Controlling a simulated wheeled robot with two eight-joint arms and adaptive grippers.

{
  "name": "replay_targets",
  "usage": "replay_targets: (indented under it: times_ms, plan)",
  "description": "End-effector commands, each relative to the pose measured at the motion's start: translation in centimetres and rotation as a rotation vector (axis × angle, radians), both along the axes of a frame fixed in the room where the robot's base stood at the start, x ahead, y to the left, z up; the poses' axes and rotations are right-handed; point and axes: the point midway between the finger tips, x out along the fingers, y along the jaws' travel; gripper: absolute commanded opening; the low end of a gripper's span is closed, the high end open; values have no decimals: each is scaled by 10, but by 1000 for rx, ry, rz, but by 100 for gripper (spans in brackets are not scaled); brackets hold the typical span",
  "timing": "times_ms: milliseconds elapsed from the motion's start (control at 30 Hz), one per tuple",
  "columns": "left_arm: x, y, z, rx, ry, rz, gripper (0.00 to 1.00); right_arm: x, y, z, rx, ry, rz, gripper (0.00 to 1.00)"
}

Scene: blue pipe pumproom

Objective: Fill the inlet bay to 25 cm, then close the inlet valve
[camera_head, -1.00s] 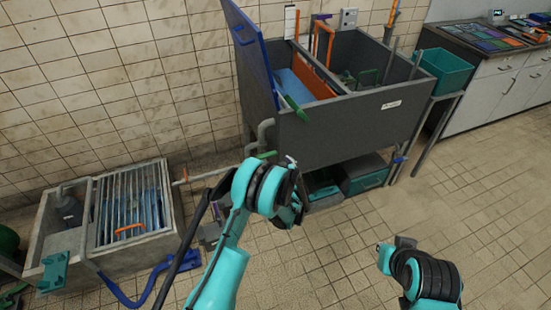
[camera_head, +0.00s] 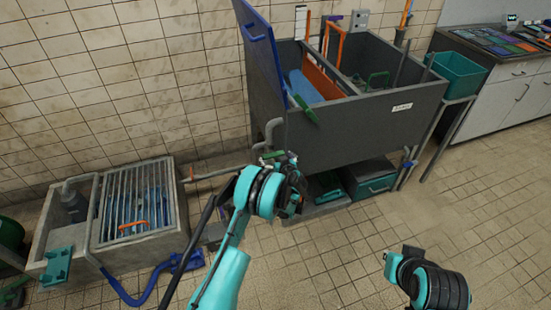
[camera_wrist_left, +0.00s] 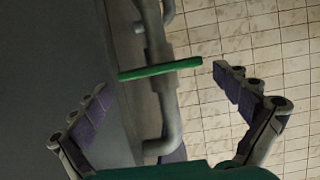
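The grey tank (camera_head: 365,125) stands against the wall, with its left bay holding blue water (camera_head: 304,86) beside an orange divider (camera_head: 322,72). A green lever (camera_wrist_left: 160,69) sits by a grey pipe (camera_wrist_left: 168,105) at the tank's side in the left wrist view; I take it for the inlet valve. My left gripper (camera_wrist_left: 162,80) is open, its fingers apart on either side of the lever, not clearly touching it. In the head view my left gripper (camera_head: 290,180) is by the tank's lower left corner, partly hidden by its wrist. My right gripper (camera_head: 398,262) is low at right, its fingers unclear.
A raised blue-edged panel (camera_head: 262,50) stands at the tank's left end. A concrete pit with a metal grate (camera_head: 135,205) is at left, with a blue hose (camera_head: 130,295) in front. A teal bin (camera_head: 458,75) and counter are at right. The tiled floor at right is clear.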

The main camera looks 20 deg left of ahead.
Motion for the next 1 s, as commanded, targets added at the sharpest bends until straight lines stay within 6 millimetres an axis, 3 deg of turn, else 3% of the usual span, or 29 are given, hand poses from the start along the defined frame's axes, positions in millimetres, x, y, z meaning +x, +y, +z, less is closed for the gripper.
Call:
replay_targets:
  times_ms: [33, 200, 300, 500, 1000]
  plan:
    - [0, 0, 0, 0, 0, 0, 87, 0, 0, 0, 0, 0, 0, 0]
    - [0, 0, 0, 0, 0, 0, 44, 0, 0, 0, 0, 0, 0, 0]
    - [0, 0, 0, 1, -1, 0, 32, 0, 0, 0, 0, 0, 0, 0]
    - [1, 1, 0, -1, -2, -1, 28, 0, 0, 0, 0, 0, 0, 0]
    - [3, 2, 0, 69, 42, 0, 28, 0, 0, 0, 0, 0, 0, 0]
